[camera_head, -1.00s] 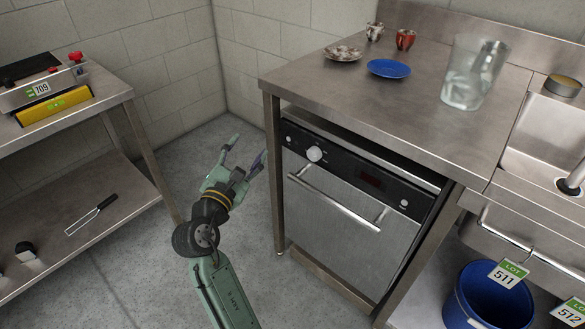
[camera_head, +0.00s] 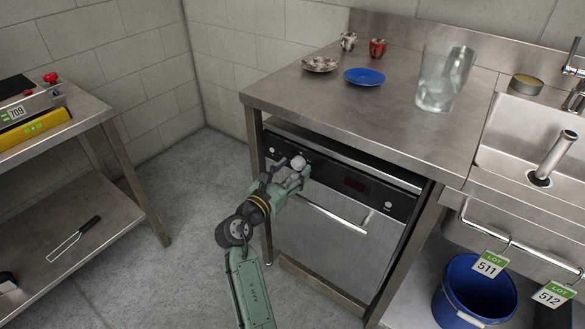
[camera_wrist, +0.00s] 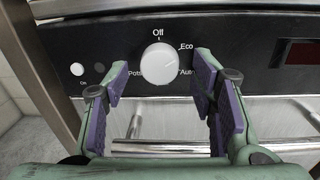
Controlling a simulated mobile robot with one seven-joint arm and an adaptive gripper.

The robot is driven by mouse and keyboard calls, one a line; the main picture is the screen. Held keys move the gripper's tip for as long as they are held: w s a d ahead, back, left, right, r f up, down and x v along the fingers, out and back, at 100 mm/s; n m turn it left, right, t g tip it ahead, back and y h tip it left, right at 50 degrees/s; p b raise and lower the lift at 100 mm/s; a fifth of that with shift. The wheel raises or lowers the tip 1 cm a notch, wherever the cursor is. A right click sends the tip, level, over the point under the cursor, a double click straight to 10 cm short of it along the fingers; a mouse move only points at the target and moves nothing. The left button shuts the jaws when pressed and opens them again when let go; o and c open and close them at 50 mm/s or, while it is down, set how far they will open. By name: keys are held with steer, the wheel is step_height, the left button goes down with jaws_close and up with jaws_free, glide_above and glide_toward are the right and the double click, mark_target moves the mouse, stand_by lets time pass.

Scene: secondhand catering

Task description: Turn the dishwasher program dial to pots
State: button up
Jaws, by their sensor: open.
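The dishwasher (camera_head: 335,215) stands under the steel counter, with a black control panel. Its white round program dial (camera_head: 298,162) is on the panel's left part. In the wrist view the dial (camera_wrist: 160,63) has Off printed above it, Eco and Auto at right and Pots at lower left. I cannot clearly tell which label its pointer marks. My gripper (camera_head: 289,171) is open in front of the panel, reaching toward the dial. In the wrist view its purple-padded fingers (camera_wrist: 160,82) stand apart left and right of the dial, with visible gaps; contact is not seen.
A small On button (camera_wrist: 77,69) sits left of the dial, and a dark display (camera_wrist: 300,52) to the right. The door handle (camera_head: 335,210) juts out below the panel. A blue bucket (camera_head: 475,299) stands at right. A steel table (camera_head: 95,103) is at left, with open floor between.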

steer(key=shift+w+d, duration=0.15)
steer(key=shift+w, duration=0.05)
steer(key=shift+c, duration=0.4)
steer(key=c, duration=1.1)
